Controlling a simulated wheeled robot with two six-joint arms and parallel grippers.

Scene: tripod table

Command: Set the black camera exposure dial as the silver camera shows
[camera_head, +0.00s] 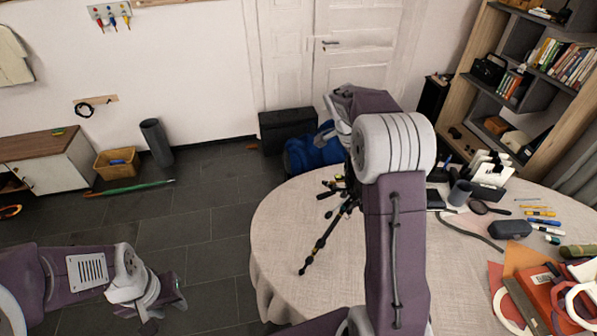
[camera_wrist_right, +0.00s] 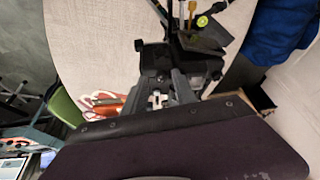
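A black tripod (camera_head: 322,240) stands on the round cloth-covered table (camera_head: 290,215); its upper part is hidden behind my right arm in the head view. The right wrist view shows dark tripod-like parts and a yellow-green knob (camera_wrist_right: 202,21) just beyond my right gripper (camera_wrist_right: 178,68). Dark shapes overlap around its fingertips, so I cannot tell whether they grip anything. I cannot make out the black camera or its dial clearly, nor identify the silver camera. My left gripper (camera_head: 172,296) hangs over the floor, away from the table; its finger gap is unclear.
The table's right side holds a dark cup (camera_head: 459,193), a magnifier (camera_head: 480,207), a dark case (camera_head: 510,229), pens, and an orange folder (camera_head: 535,280). A blue bag (camera_head: 305,155) lies on the floor behind the table.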

